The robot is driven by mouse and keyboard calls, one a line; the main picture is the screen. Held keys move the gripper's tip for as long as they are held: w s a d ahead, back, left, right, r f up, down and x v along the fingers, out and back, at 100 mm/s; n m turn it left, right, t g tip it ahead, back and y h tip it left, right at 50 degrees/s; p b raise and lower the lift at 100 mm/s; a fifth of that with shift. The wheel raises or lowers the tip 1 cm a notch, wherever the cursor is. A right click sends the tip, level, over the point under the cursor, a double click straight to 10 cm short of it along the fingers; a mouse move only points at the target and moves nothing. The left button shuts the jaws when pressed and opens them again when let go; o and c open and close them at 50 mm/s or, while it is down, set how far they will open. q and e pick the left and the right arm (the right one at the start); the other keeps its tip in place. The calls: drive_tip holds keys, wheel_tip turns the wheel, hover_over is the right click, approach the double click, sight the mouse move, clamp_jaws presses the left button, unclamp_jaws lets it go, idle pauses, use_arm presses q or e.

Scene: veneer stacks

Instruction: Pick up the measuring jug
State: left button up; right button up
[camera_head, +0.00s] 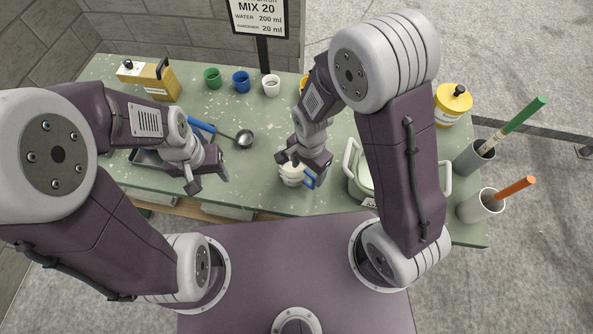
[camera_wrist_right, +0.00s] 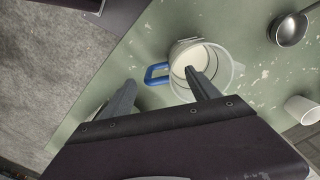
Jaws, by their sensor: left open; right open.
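The measuring jug (camera_head: 290,178) is a clear, pale vessel with a blue handle, standing near the front edge of the green table. In the right wrist view the jug (camera_wrist_right: 218,83) shows from above with something whitish inside, its blue handle pointing left. My right gripper (camera_head: 301,169) is open at the jug. In the wrist view its fingers (camera_wrist_right: 160,80) are spread, one on each side of the handle in the picture; I cannot tell whether they touch it. The gripper hides part of the jug in the head view. My left gripper (camera_head: 208,181) is open and empty over the table's front left.
A ladle (camera_head: 244,139) lies left of the jug, and a white pot (camera_head: 358,185) stands right of it. Green (camera_head: 212,78), blue (camera_head: 241,82) and white (camera_head: 271,85) cups line the back. A yellow tub (camera_head: 453,108) and brush holders (camera_head: 480,204) stand at the right.

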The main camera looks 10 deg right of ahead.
sight(309, 184)
drive_tip(key=f, duration=0.4)
drive_tip(key=f+p, duration=0.1)
drive_tip(key=f, duration=0.2)
drive_tip(key=shift+d, duration=0.4)
drive_tip(key=shift+f, duration=0.6)
clamp_jaws()
